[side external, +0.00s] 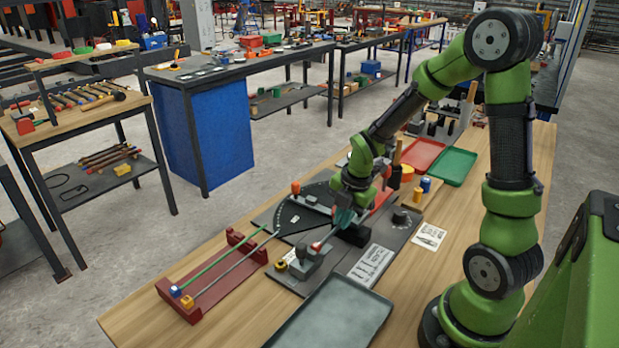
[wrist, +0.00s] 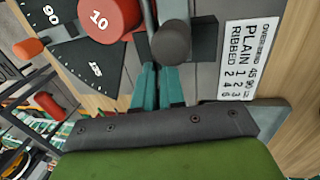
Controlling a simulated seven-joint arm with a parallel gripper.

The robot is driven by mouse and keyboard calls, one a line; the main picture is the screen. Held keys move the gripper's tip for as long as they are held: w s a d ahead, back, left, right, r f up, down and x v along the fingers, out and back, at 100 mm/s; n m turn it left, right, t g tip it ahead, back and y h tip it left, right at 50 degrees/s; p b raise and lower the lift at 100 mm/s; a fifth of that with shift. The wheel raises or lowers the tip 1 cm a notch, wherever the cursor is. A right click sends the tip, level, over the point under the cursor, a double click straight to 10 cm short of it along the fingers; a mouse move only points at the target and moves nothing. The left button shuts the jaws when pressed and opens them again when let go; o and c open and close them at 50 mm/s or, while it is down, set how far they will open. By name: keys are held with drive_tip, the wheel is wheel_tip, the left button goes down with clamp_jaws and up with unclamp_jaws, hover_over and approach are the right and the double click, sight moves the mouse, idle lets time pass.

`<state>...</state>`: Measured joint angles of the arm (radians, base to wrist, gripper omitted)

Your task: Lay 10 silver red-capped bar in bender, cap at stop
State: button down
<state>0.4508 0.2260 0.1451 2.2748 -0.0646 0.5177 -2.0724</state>
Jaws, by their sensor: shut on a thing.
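My gripper (side external: 343,217) is low over the dark bender plate (side external: 262,221), its teal fingers close together. It is shut on a thin silver bar, mostly hidden by the fingers. A small red cap (side external: 317,246) shows at the bar's near end, beside a grey block on the plate. I cannot tell whether the cap touches a stop. In the wrist view the gripper fingers (wrist: 158,82) reach down beside a dark grey cylinder (wrist: 171,42). A red cylinder marked 10 (wrist: 104,18) stands left of it, by the black angle scale (wrist: 84,60).
A red rack (side external: 212,290) at the front left holds a green bar and a silver bar, with blue and yellow caps. A grey tray (side external: 331,314) lies at the front. Red (side external: 423,153) and green (side external: 452,166) trays lie behind. A printed card (side external: 372,264) lies beside the gripper.

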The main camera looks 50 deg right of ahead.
drive_tip(key=shift+a, duration=0.45)
drive_tip(key=c, duration=1.1)
unclamp_jaws()
drive_tip(key=shift+c, duration=0.2)
drive_tip(key=v, duration=1.7)
drive_tip(key=shift+w+v, duration=0.2)
drive_tip(key=shift+v, duration=0.75)
drive_tip(key=shift+w+v, duration=0.2)
drive_tip(key=shift+v, duration=0.75)
drive_tip(key=shift+w+v, duration=0.2)
drive_tip(key=shift+v, duration=0.75)
drive_tip(key=shift+r, duration=0.15)
